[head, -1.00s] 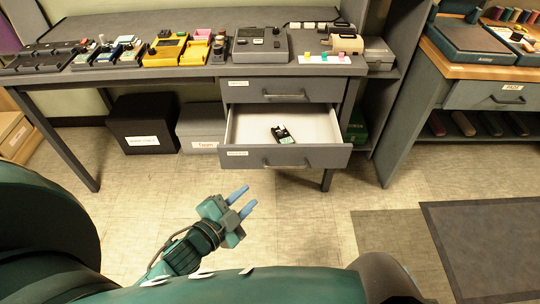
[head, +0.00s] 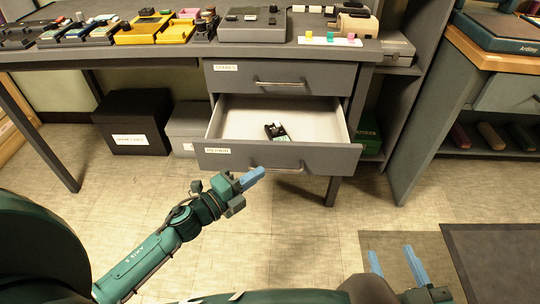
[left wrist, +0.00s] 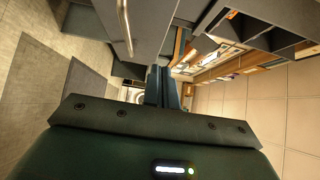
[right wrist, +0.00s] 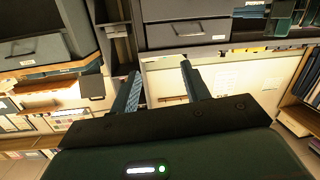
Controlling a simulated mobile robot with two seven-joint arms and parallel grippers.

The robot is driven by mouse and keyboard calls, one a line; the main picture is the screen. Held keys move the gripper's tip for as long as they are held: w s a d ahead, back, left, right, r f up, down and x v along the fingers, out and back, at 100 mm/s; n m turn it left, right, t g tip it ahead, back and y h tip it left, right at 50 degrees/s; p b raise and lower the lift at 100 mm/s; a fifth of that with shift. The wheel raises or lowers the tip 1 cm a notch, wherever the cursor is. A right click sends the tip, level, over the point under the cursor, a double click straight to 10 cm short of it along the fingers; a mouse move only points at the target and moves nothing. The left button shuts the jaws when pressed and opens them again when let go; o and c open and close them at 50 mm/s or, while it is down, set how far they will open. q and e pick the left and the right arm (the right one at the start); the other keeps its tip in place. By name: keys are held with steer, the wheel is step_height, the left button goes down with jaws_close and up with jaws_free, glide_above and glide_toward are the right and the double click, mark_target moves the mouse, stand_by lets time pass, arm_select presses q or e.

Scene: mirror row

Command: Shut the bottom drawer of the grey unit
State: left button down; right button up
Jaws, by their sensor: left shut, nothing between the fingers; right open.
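The grey unit's bottom drawer (head: 230,160) is pulled out below a shut upper drawer (head: 325,78). A small black-and-green device (head: 276,132) lies inside it. The bottom drawer has a bar handle (head: 275,169) on its front. My left gripper (head: 252,177) is shut and empty, just in front of the drawer face and left of the handle; whether it touches is unclear. In the left wrist view its fingers (left wrist: 162,85) are together near a grey front with a bar handle. My right gripper (head: 396,262) is open and empty, low at the right, away from the drawer.
Devices and trays stand on the desk top, among them a grey box (head: 250,30) and a yellow tray (head: 155,30). A black box (head: 135,120) sits under the desk. A wooden-topped bench (head: 490,60) is at the right. The floor before the drawer is clear.

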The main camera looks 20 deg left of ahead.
mark_target(282, 147)
arm_select(q)
steer(key=w, duration=0.2)
steer(key=w+d, duration=0.1)
steer(key=w, duration=0.1)
steer(key=w+b, duration=0.1)
steer(key=w, duration=0.2)
steer(key=shift+d, duration=0.25)
steer(key=shift+w+a, duration=0.15)
steer(key=shift+w, duration=0.4)
arm_select(e)
steer(key=shift+a+r+n+t+y, duration=0.1)
steer(key=shift+a+n+t+y, duration=0.15)
steer(key=shift+t, duration=0.25)
steer(key=shift+w, duration=0.1)
